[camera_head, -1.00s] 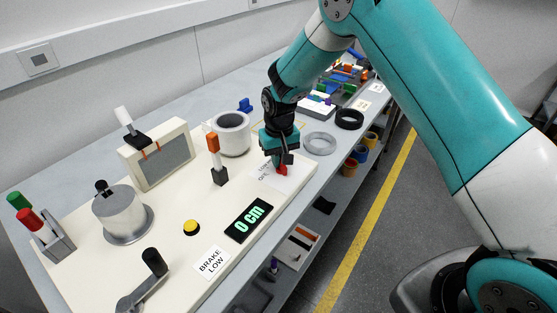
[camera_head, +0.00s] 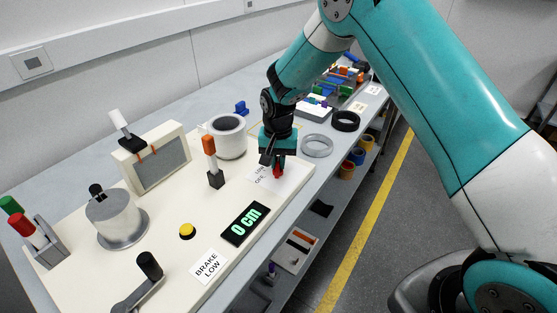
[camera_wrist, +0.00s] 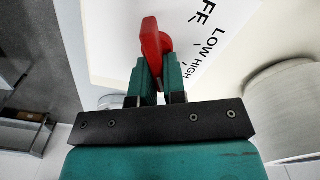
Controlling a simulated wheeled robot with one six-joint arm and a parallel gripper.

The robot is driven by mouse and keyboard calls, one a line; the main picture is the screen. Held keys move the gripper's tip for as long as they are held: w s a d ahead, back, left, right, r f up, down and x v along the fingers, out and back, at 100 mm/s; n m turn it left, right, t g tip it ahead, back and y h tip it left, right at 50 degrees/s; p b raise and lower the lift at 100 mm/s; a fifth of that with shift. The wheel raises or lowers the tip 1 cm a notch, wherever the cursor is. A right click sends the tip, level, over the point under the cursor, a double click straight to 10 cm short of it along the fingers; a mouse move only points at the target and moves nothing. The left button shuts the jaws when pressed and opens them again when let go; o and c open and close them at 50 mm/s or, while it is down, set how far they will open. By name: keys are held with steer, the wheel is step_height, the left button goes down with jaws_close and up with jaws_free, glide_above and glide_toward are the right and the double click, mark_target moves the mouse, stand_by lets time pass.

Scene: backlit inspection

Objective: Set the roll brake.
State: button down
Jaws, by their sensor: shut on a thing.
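My gripper (camera_wrist: 160,75) is shut on a red knob (camera_wrist: 152,42) that stands on the panel beside printed marks. The marks OFF, LOW and HIGH (camera_wrist: 208,50) show in the wrist view, OFF partly cut off. In the head view my gripper (camera_head: 276,160) points down at the red knob (camera_head: 278,172) at the panel's right end, over the white label. The knob's exact pointing is hard to tell. A sign (camera_head: 208,267) on the panel reads BRAKE LOW. A dark display (camera_head: 245,223) reads 0 cm in green.
The cream panel (camera_head: 165,225) carries an orange-topped lever (camera_head: 211,160), a yellow button (camera_head: 187,231), a black-knobbed crank (camera_head: 148,268) and a metal drum (camera_head: 118,217). A pale roll (camera_head: 229,137) stands left of my gripper. Grey and black rings (camera_head: 317,146) lie to its right.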

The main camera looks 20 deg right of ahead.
mark_target(278, 160)
steer(key=shift+w+r, duration=0.15)
steer(key=c, duration=1.2)
jaws_free()
step_height(278, 160, up, 17)
steer(key=shift+r+b, duration=0.15)
steer(key=shift+b, duration=1)
steer(key=s+a+r+n+y, duration=0.1)
steer(key=s+n, duration=0.3)
steer(key=s, duration=0.6)
steer(key=s+a+r+n+y, duration=0.1)
steer(key=s+n, duration=0.3)
steer(key=s, duration=0.7)
steer(key=s+a+r+n+y, duration=0.1)
steer(key=s+a+n+y, duration=0.1)
steer(key=s, duration=0.9)
steer(key=shift+s+a+r+n, duration=0.1)
steer(key=shift+a+r+n, duration=0.15)
steer(key=shift+n, duration=0.3)
steer(key=shift+s+a+r+n, duration=0.1)
steer(key=shift+a+n, duration=0.25)
steer(key=shift+n, duration=0.2)
